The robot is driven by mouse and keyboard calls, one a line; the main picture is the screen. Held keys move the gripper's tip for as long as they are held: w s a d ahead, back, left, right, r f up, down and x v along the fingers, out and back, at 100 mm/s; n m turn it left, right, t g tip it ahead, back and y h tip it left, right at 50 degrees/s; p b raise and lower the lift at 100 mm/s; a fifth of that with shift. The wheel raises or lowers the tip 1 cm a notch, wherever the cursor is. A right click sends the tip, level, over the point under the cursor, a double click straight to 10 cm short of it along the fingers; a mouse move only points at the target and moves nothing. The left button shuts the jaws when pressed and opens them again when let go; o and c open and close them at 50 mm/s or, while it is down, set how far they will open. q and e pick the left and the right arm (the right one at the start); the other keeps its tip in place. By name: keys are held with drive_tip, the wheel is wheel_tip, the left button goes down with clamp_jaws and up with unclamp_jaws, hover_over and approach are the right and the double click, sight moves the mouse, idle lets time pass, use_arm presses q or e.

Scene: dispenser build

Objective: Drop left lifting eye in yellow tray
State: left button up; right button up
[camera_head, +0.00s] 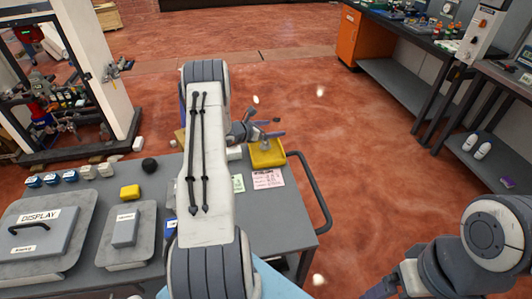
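The yellow tray (280,159) sits on the grey cart top near its right edge. My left gripper (278,127) is just above the tray's far side, with its two fingers spread apart. A small pale grey piece (265,146), perhaps the lifting eye, shows at the tray below the fingers. I cannot tell whether it rests inside or touches a finger. My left arm hides part of the cart. My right gripper (378,291) is at the bottom edge, partly cut off, over the floor.
The cart holds a grey DISPLAY panel (40,238), a smaller grey block (125,229), a yellow block (130,192), a black ball (150,165) and labels including a pink card (268,179). A black handle (318,195) sticks out right. Open red floor lies beyond.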

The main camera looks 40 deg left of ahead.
use_arm(q)
drive_tip(key=b+v, duration=0.3)
drive_tip(key=v, duration=0.7)
drive_tip(key=shift+s, duration=0.25)
drive_tip(key=shift+w+r, duration=0.15)
drive_tip(key=p+x, duration=0.3)
drive_tip(key=x, duration=0.6)
drive_tip(key=shift+w+d, duration=0.15)
drive_tip(key=shift+w, duration=0.2)
drive_tip(key=shift+w+r+p, duration=0.2)
drive_tip(key=shift+r+p, duration=1)
drive_tip(key=shift+r, duration=1.3)
